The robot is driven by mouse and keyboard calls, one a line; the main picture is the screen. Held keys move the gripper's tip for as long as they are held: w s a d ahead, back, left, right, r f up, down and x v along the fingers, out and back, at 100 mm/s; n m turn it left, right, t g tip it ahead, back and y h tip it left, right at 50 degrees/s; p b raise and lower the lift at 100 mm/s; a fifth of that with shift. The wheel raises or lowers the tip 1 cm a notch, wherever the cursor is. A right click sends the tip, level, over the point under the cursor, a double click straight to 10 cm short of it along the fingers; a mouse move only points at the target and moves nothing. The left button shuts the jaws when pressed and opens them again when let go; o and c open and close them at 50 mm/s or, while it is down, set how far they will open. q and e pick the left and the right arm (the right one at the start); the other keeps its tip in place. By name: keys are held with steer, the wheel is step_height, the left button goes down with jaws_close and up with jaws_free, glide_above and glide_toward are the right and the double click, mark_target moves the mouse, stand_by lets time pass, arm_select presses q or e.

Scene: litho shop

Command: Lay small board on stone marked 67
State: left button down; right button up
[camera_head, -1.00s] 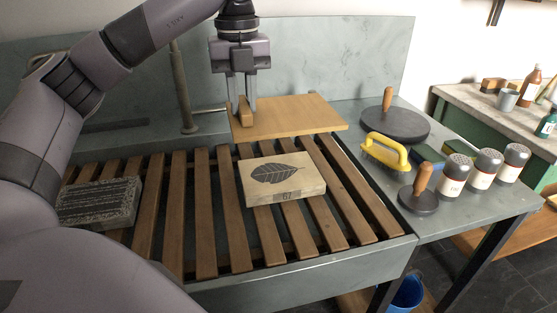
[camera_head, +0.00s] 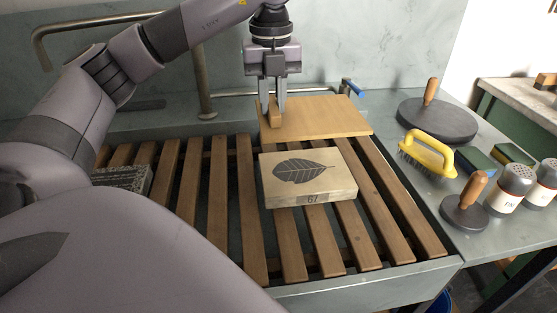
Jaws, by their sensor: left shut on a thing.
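The small board (camera_head: 325,117) is a flat tan wooden panel with a small upright wooden grip (camera_head: 274,114) near its left edge. My left gripper (camera_head: 273,116) points down and is shut on that grip. The board is over the back end of the slatted rack, behind the stone; I cannot tell whether it touches the slats. The stone marked 67 (camera_head: 308,178) is a pale block with a dark leaf print on top, lying on the slats in front of the board. Its top is uncovered. My right gripper does not show.
Another dark stone (camera_head: 124,179) lies on the slats at the left, partly behind my arm. A metal pipe (camera_head: 197,75) stands behind the rack. A yellow-handled brush (camera_head: 428,154), round wooden-handled discs (camera_head: 436,119) and shakers (camera_head: 510,187) stand on the right ledge.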

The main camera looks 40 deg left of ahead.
arm_select(q)
step_height(320, 180, down, 9)
steer(key=shift+r, duration=0.2)
steer(key=shift+f, duration=2.25)
steer(key=shift+f+b, duration=0.2)
steer(key=shift+b, duration=0.1)
steer(key=c, duration=1)
jaws_free()
steer(key=shift+r, duration=0.1)
